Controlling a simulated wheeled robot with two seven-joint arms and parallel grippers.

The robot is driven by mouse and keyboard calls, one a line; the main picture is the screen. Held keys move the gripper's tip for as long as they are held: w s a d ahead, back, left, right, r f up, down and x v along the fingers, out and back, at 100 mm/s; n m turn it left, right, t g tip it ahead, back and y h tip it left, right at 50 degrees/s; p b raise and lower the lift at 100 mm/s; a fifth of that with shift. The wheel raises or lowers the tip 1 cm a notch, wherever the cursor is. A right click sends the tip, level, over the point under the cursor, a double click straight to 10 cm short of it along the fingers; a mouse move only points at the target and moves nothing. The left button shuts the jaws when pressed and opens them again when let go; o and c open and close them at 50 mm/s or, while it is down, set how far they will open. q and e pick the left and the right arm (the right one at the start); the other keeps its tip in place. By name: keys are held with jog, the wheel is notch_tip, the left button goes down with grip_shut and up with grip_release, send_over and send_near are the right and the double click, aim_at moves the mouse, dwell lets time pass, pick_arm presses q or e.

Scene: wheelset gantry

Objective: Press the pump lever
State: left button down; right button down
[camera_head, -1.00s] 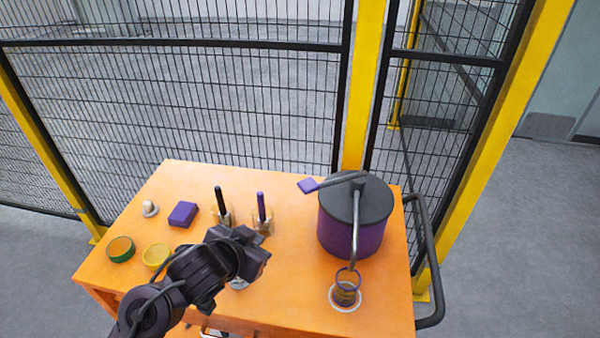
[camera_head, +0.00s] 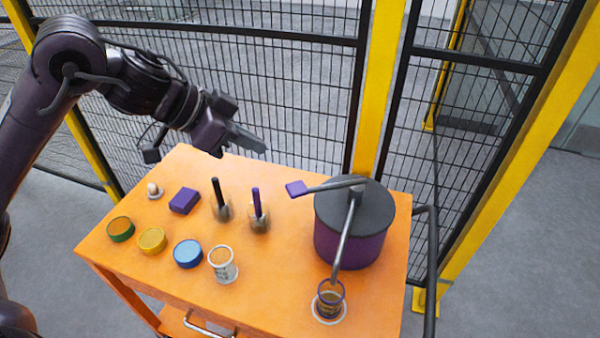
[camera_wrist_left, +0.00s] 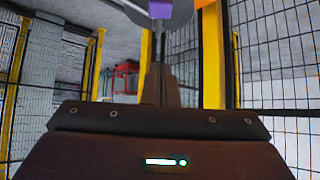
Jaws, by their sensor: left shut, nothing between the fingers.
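The pump is a purple drum (camera_head: 345,245) with a dark grey lid, at the right side of the orange cart. Its lever (camera_head: 325,187) is a grey arm with a purple paddle (camera_head: 296,188) at its left end. A grey spout (camera_head: 345,235) slants down to a purple-rimmed cup (camera_head: 329,299) on a pale ring. My left gripper (camera_head: 262,147) is shut and empty, up and left of the paddle and apart from it. In the left wrist view the paddle (camera_wrist_left: 161,10) shows at the top, beyond the fingers (camera_wrist_left: 160,85). My right gripper is not in view.
On the orange cart (camera_head: 275,285) stand two jars with upright handles (camera_head: 221,205), a purple box (camera_head: 184,201), round tins (camera_head: 188,253), a white cup (camera_head: 223,264) and a small egg-like item (camera_head: 154,190). Mesh fence (camera_head: 250,70) and a yellow post (camera_head: 380,80) stand behind.

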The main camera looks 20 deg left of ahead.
aim_at(302, 184)
pick_arm(q)
jog(key=shift+s+a+r, duration=0.2)
jog(key=shift+a, duration=0.1)
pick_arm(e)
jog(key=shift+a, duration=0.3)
